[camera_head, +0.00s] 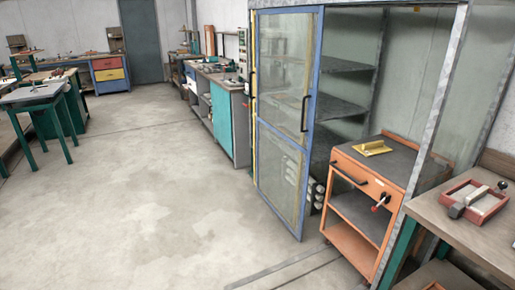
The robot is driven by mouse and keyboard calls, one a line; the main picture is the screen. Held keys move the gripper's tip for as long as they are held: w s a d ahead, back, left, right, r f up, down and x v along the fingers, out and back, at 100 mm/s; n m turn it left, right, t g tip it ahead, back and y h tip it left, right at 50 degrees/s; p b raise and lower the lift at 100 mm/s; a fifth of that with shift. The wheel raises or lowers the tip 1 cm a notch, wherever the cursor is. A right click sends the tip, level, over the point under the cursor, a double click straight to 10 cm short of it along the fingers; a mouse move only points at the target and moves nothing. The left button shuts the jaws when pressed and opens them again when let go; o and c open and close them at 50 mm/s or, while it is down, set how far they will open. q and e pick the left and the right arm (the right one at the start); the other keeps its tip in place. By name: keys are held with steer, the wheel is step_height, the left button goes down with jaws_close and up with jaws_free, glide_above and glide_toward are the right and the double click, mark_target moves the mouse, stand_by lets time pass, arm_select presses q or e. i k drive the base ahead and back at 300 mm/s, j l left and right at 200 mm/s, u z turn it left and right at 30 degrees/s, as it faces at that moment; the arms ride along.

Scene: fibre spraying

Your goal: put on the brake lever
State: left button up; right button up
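An orange tool cart (347,162) with a dark top stands inside the glass cabinet's open front, at the right. A small lever with a red part and a dark end (380,203) sits on the cart's front right side; it may be the brake lever, but it is too small to tell its exact position. A dark bar handle (349,175) is on the cart's front. Neither of my grippers shows in the head view.
A yellow tool (374,148) lies on the cart top. A blue-framed glass door (309,160) stands left of the cart. A workbench (460,237) with a red-framed device (480,202) is at the right. The concrete floor (170,200) is clear at centre left.

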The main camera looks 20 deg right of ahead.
mark_target(374, 208)
steer(key=z, duration=1.55)
